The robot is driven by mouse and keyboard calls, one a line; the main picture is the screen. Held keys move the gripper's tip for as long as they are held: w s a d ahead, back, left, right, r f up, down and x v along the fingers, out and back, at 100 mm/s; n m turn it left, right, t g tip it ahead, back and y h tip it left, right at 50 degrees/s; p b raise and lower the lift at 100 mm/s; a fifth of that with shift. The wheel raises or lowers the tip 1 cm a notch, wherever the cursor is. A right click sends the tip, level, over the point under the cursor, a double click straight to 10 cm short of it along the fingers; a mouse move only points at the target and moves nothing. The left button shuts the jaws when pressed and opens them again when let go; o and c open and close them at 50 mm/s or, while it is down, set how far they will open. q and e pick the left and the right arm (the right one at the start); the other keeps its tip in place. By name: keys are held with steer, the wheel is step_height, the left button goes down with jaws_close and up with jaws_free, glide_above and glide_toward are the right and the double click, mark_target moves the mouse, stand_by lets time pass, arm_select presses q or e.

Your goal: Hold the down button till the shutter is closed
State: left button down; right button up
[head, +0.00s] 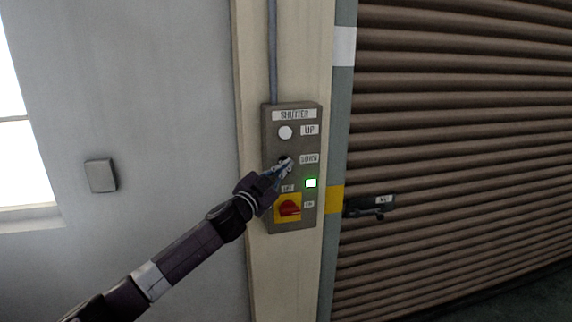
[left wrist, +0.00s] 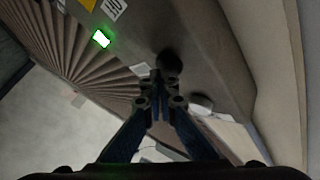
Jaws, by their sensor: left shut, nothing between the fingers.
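A grey control box (head: 267,150) labelled SHUTTER is fixed to the post. It has a white round button (head: 285,132) beside an UP label. Below it, beside a label that seems to read LOWER (head: 309,159), is a dark round button, mostly hidden by my left gripper (head: 286,163). In the left wrist view the dark button (left wrist: 168,62) is just beyond the tips of my left gripper (left wrist: 158,88); I cannot tell whether they touch it. The left gripper is shut and empty. The brown slatted shutter (head: 450,120) spans down to the dark floor at lower right. My right gripper is out of view.
A lit green lamp (head: 311,183) and a red rotary switch (head: 289,208) on a yellow plate are low on the box. A black handle (head: 368,207) is right of the post. A grey wall box (head: 101,175) and a bright window (head: 20,120) are left.

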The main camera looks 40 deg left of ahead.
arm_select(q)
steer(key=shift+s, duration=0.1)
steer(key=shift+s+d+f, duration=0.1)
steer(key=shift+s+d, duration=0.45)
steer(key=shift+d, duration=0.15)
steer(key=s+d, duration=0.3)
steer(key=shift+s+d, duration=0.1)
steer(key=shift+d, duration=0.3)
stand_by(0.4)
